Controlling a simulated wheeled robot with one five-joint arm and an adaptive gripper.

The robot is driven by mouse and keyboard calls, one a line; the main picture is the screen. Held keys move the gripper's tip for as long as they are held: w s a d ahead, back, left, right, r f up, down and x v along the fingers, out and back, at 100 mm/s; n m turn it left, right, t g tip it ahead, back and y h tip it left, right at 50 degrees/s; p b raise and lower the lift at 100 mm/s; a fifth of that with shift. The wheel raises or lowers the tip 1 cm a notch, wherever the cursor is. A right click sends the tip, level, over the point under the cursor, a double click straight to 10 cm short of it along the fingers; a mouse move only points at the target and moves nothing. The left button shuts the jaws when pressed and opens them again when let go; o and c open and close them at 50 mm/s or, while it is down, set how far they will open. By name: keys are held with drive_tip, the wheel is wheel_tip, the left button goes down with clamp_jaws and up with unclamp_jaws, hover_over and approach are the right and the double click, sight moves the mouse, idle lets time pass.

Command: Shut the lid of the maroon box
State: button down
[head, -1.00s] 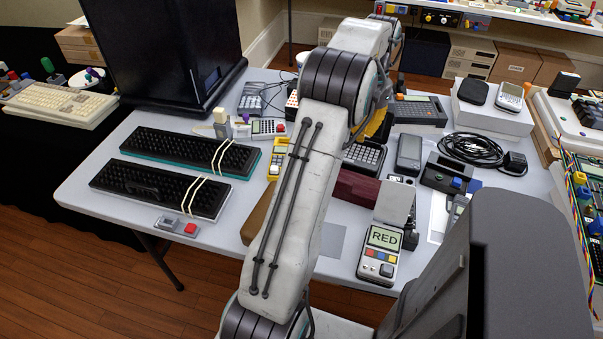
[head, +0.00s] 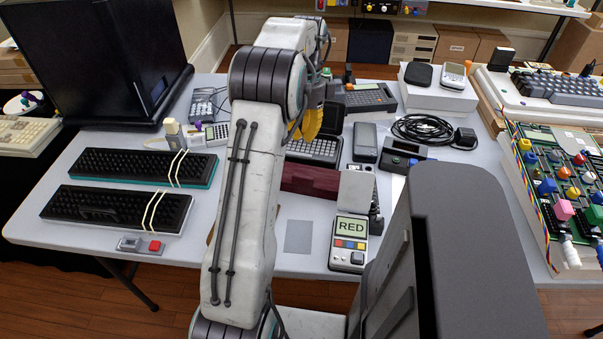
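The maroon box (head: 312,181) sits on the light grey table, just right of my arm in the head view. My arm hides its left end. A dark maroon panel shows along its front, but I cannot tell clearly how its lid stands. My gripper (head: 311,124) is beyond the box, above a dark keypad handheld. Its yellow fingers are partly behind my arm, so I cannot tell whether they are open or shut.
A handheld reading RED (head: 349,240) stands right of the box's front. Black keyboards (head: 128,167) lie left, a black cable coil (head: 424,130) right. A grey flat square (head: 299,237) lies before the box. A colourful knobbed board (head: 562,185) is far right.

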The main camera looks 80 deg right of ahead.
sight(301, 180)
drive_tip(key=f, duration=0.4)
drive_tip(key=a+f+p, duration=0.1)
drive_tip(key=f, duration=0.3)
drive_tip(key=a+f+p, duration=0.1)
drive_tip(key=f, duration=0.3)
drive_tip(key=shift+w+f, duration=0.1)
drive_tip(key=shift+f, duration=0.05)
drive_tip(key=shift+a+f+b, duration=0.3)
drive_tip(key=shift+f+b, duration=0.5)
drive_tip(key=shift+b, duration=0.15)
drive_tip(key=shift+a, duration=0.15)
drive_tip(key=shift+r, duration=0.3)
wheel_tip(301, 180, up, 15)
drive_tip(key=p, duration=0.4)
